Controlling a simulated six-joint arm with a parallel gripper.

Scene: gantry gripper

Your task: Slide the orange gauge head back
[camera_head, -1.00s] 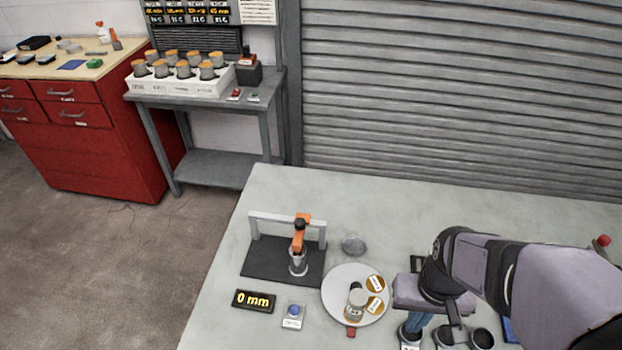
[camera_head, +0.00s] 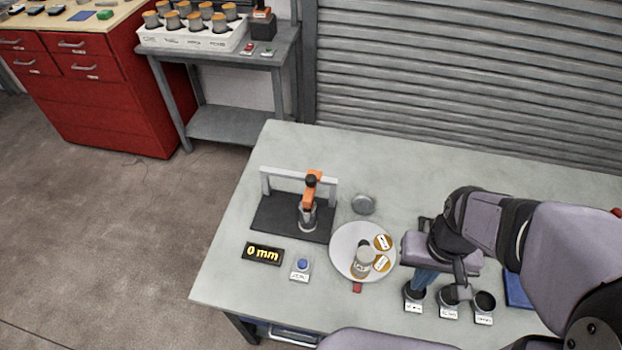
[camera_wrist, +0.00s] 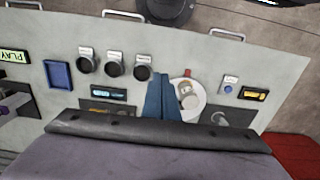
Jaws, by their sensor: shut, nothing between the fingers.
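The orange gauge head (camera_head: 312,190) sits on a grey gantry frame (camera_head: 283,174) over a dark base plate (camera_head: 272,216), left of centre on the table. A metal cup-like piece (camera_head: 307,219) stands directly below the head; I cannot tell if they touch. A display (camera_head: 263,253) in front reads 0 mm. My gripper (camera_head: 421,281) is to the right of the gauge, beyond the round white plate, fingers pointing down near the dark cups. Its blue fingers also show together and empty in the wrist view (camera_wrist: 161,96). The gauge head cannot be made out there.
The white plate (camera_head: 340,262) holds a jar (camera_head: 361,260) and two gold discs. A blue-button box (camera_head: 302,266) stands beside the display. A grey round piece (camera_head: 363,204) lies right of the gantry. Several dark cups (camera_head: 449,297) line the front right. The table behind the gantry is clear.

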